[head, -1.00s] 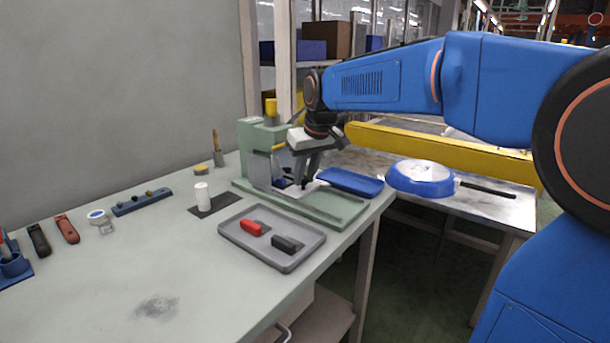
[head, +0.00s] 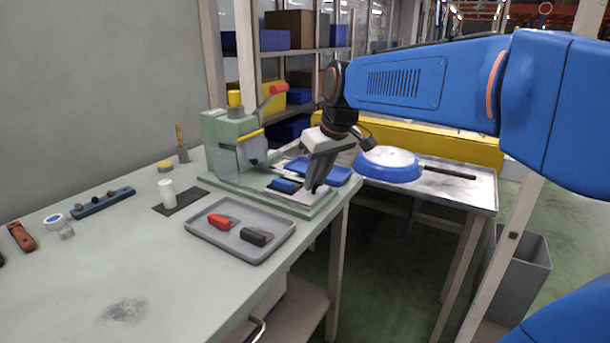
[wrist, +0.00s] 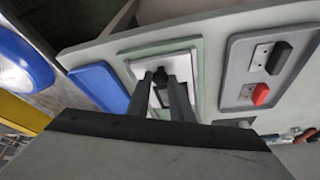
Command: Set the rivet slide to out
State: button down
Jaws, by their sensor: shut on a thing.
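The green press (head: 233,145) stands at the back of the bench. Its base reaches to the right, and the pale rivet slide (head: 299,196) sits out along it, clear of the press body. My gripper (head: 313,190) points down at the slide's outer end. In the wrist view its fingers (wrist: 160,82) are shut on a dark knob (wrist: 160,74) above the pale plate. The fingers partly hide the knob and the slide.
A grey tray (head: 202,236) with a red and a black block lies in front of the press. A blue tray (head: 334,174) is close behind my gripper. The press lever (head: 276,91) has a red grip.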

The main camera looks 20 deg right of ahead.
jog(key=shift+s, duration=0.15)
jog(key=c, duration=1.6)
grip_release()
jog(key=shift+d, duration=0.15)
jog(key=v, duration=1.7)
jog(key=shift+s+r, duration=0.1)
jog(key=shift+r, duration=0.1)
jog(key=s+f+m, duration=0.1)
jog(key=s+f, duration=0.4)
jog(key=f, duration=0.5)
jog(key=s+a+f+m, duration=0.1)
jog(key=s+f, duration=0.4)
jog(key=f, duration=0.5)
jog(key=s+a+f+h, duration=0.1)
jog(key=s+f, duration=0.4)
jog(key=f, duration=0.5)
jog(key=shift+s+a+m, duration=0.25)
jog(key=shift+s+m, duration=0.15)
